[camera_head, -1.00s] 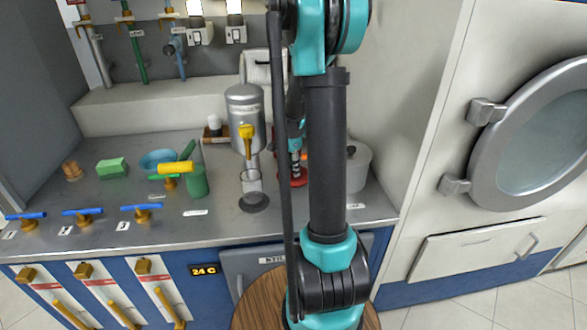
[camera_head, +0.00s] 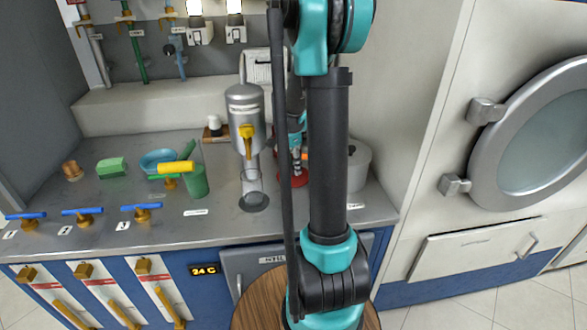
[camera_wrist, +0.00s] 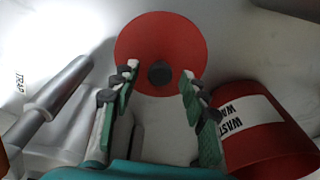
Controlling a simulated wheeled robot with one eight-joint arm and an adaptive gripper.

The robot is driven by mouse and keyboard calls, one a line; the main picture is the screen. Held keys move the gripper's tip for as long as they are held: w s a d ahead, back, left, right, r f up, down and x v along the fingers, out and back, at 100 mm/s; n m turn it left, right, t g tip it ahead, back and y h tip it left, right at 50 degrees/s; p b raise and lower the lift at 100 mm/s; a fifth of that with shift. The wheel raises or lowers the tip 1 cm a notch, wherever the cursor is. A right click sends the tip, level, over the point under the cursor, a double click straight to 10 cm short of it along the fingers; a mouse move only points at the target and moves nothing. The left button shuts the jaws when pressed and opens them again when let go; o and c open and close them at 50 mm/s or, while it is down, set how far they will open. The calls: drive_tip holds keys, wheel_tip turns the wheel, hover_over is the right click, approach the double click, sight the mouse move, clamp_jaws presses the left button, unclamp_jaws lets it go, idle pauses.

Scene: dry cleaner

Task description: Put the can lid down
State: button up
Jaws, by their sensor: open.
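The can lid (camera_wrist: 160,35) is a red disc with a dark round knob, seen in the wrist view flat on the pale counter surface. In the head view its red edge (camera_head: 284,184) shows on the counter, partly behind my arm. My gripper (camera_wrist: 159,76) is open, with its two green-padded fingers on either side of the knob and visible gaps between. The red waste can (camera_wrist: 262,140), with a white "WASTE" label, is at the right of the wrist view. In the head view my arm hides most of it.
A grey pot (camera_head: 358,170) is to the right. A green cup (camera_head: 195,182), blue bowl (camera_head: 159,161) and blue-handled valves are further left.

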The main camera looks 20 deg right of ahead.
sight(290, 176)
wheel_tip(290, 176, up, 10)
drive_tip(key=a, duration=0.1)
drive_tip(key=shift+s+a+r, duration=0.15)
drive_tip(key=shift+r, duration=0.05)
idle(0.4)
